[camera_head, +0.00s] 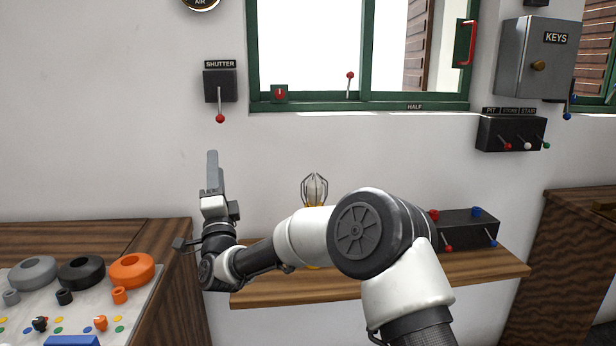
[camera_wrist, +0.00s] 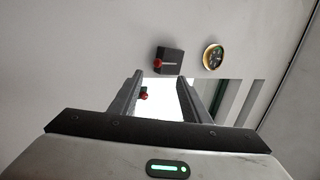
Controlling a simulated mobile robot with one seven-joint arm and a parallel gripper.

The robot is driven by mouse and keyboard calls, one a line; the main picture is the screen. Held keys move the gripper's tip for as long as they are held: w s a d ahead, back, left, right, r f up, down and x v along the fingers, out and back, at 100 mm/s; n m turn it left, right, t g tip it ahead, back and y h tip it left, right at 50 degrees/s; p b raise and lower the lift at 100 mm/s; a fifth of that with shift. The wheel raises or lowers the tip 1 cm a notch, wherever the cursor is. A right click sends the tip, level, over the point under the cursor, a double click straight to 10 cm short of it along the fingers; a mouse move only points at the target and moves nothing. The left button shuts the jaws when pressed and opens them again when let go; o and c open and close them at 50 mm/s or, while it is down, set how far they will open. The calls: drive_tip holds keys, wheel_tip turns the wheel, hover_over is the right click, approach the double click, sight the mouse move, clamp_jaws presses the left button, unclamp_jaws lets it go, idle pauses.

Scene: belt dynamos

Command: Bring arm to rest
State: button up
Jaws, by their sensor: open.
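My gripper (camera_head: 214,172) points upward in the head view, in front of the white wall and below the shutter lever. In the wrist view my gripper (camera_wrist: 158,92) has its two fingers apart with nothing between them. The arm is bent at the elbow and reaches left across the wooden shelf (camera_head: 475,272). The shutter switch (camera_head: 220,85) has a red-knobbed lever hanging down; the switch also shows beyond the fingertips in the wrist view (camera_wrist: 170,60). The gripper appears apart from it.
A panel with grey, black and orange rings (camera_head: 131,269) lies at lower left. On the shelf are a caged lamp (camera_head: 315,188), partly hidden by my arm, and a black lever box (camera_head: 466,229). A green-framed window (camera_head: 385,104), a three-lever box (camera_head: 512,133) and a grey key cabinet (camera_head: 537,58) are on the wall.

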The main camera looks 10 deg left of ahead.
drive_tip(key=s+d+f+n+g+h, duration=0.15)
drive_tip(key=s+d+n+g, duration=0.25)
drive_tip(key=d, duration=0.5)
drive_tip(key=s+d+n+g+h, duration=0.25)
drive_tip(key=s+d+n, duration=0.2)
drive_tip(key=d, duration=0.35)
drive_tip(key=s+d+n+g+h, duration=0.1)
drive_tip(key=s+d+n+g, duration=0.35)
drive_tip(key=d, duration=0.45)
drive_tip(key=s+d+f+g+h, duration=0.25)
drive_tip(key=s+d+f, duration=0.25)
drive_tip(key=s+d, duration=0.55)
drive_tip(key=s+d+f+g+h, duration=0.1)
drive_tip(key=s+d+f+g, duration=0.35)
drive_tip(key=s+d, duration=0.65)
drive_tip(key=s+a+r+p, duration=0.1)
drive_tip(key=r+p, duration=1.1)
drive_tip(key=s+a+r+p, duration=0.2)
drive_tip(key=r+p, duration=1.1)
drive_tip(key=shift+a+t, duration=0.2)
drive_tip(key=shift+t, duration=0.2)
